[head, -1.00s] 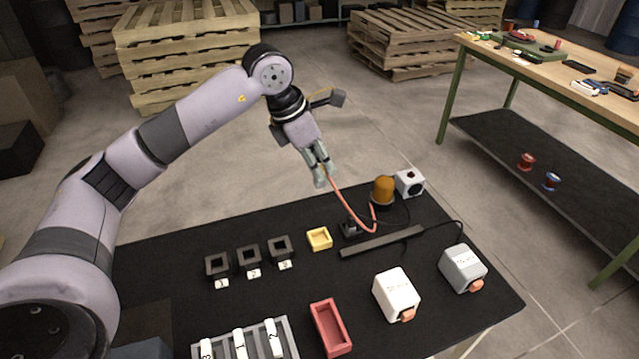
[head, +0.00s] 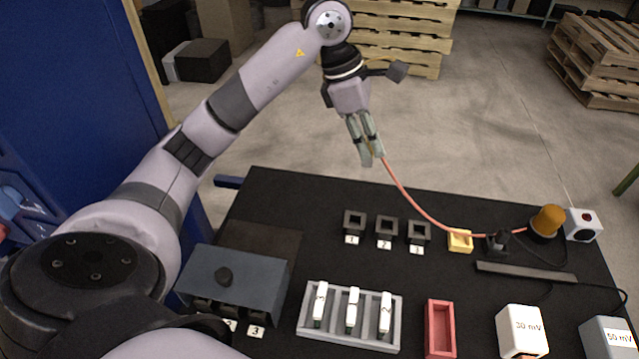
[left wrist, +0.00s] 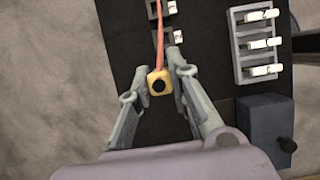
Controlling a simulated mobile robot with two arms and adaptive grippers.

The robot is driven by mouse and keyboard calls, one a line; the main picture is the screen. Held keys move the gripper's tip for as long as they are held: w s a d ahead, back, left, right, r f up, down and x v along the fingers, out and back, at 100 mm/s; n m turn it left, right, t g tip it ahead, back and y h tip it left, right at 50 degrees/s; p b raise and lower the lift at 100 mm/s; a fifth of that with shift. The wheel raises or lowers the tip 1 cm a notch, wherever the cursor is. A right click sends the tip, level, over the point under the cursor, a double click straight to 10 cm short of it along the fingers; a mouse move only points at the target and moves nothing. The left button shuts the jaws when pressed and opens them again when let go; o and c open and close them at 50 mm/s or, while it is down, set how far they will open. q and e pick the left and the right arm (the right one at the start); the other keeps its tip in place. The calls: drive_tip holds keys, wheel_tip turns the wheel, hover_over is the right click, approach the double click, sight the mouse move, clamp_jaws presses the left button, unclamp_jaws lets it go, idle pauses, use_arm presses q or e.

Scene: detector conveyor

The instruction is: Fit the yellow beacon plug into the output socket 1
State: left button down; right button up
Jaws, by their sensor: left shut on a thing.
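My left gripper (head: 372,160) is shut on the yellow beacon plug (left wrist: 160,83) and holds it above the far edge of the black table. In the left wrist view the plug's yellow body with a dark round centre sits between the fingertips. In the head view the fingers mostly hide it. An orange cable (head: 413,201) runs from it towards the orange beacon (head: 548,221). Black square sockets labelled 1 (head: 354,222), 2 (head: 386,230) and 3 (head: 419,232) stand in a row on the table, below and apart from the gripper. My right gripper is not in view.
A blue-grey box (head: 232,276) with a knob and labelled front openings stands at left, partly hidden by my arm.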

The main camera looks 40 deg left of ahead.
use_arm(q)
drive_tip(key=shift+s+a+f, duration=0.2)
drive_tip(key=shift+f, duration=0.25)
drive_tip(key=shift+s+a+f, duration=0.15)
drive_tip(key=shift+f, duration=0.25)
drive_tip(key=p, duration=0.2)
hover_over(361, 221)
drive_tip(key=a, duration=0.1)
wheel_tip(361, 221, down, 13)
drive_tip(key=f, duration=0.5)
drive_tip(key=shift+s+a+f, duration=0.15)
drive_tip(key=shift+s+f, duration=0.05)
drive_tip(key=shift+s, duration=0.15)
